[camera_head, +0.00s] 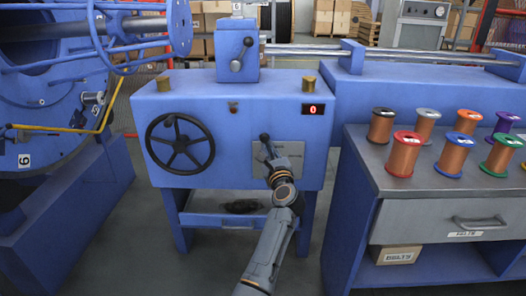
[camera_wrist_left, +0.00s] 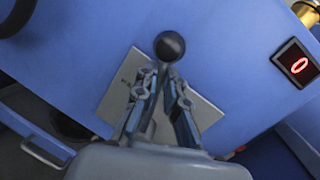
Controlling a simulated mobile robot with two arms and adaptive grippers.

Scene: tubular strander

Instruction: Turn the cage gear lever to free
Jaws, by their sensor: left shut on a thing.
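The cage gear lever (camera_head: 265,138) has a black ball knob and stands in front of a grey plate (camera_head: 293,150) on the blue machine's front panel. In the left wrist view the lever's knob (camera_wrist_left: 170,46) shows just beyond the fingertips. My left gripper (camera_head: 270,158) is at the lever, with its arm reaching up from the bottom of the head view. In the left wrist view, my left gripper (camera_wrist_left: 161,82) has its fingers closed around the stem below the knob. The fingers hide most of the stem, and the plate's markings are too small to read. My right gripper is not in view.
A black handwheel (camera_head: 180,144) is left of the plate. A red display (camera_head: 313,109) reading 0 is above right. Another lever (camera_head: 241,56) is on top of the machine. A bench (camera_head: 362,168) with several wire spools stands at the right.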

